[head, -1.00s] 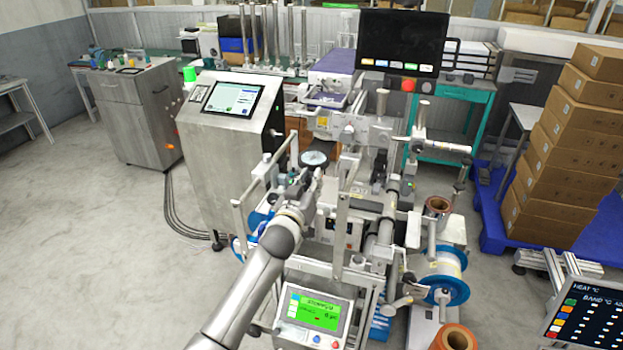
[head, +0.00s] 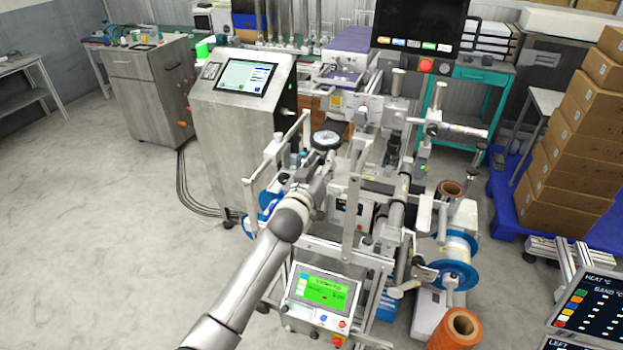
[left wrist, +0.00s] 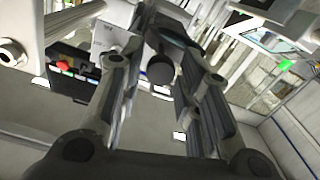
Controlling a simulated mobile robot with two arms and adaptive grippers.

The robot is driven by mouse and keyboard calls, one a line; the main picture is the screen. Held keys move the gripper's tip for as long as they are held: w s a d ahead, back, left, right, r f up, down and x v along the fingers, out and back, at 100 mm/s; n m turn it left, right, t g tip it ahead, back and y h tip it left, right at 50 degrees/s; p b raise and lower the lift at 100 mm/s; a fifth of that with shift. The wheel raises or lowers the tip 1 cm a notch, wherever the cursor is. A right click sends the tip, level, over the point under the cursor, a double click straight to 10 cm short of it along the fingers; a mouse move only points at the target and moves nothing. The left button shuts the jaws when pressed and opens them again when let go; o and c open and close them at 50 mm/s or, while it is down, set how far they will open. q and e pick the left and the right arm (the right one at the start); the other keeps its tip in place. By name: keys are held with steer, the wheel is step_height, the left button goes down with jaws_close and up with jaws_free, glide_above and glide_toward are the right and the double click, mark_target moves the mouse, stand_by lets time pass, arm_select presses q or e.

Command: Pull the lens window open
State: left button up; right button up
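I cannot clearly make out the lens window. A dark round part with a pale face (head: 326,140) sits on the machine (head: 352,105), just beyond my left gripper (head: 320,177) in the head view. The left gripper is over the middle of the machine, short of that part. In the left wrist view the left gripper (left wrist: 155,95) has its two fingers apart, with a gap between them. A dark round knob-like end (left wrist: 160,70) shows in this gap, farther off; I see no contact. My right gripper is not in view.
Metal uprights (head: 350,215) stand close around the left gripper. A control cabinet with a screen (head: 247,77) is to the left, and a green-screen panel (head: 323,290) is below. Blue reels (head: 452,270) are at the right. Stacked cartons (head: 568,150) stand farther right. Floor is clear at left.

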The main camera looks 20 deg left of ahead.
arm_select(q)
steer(key=s, duration=1.1)
steer(key=shift+a, duration=0.25)
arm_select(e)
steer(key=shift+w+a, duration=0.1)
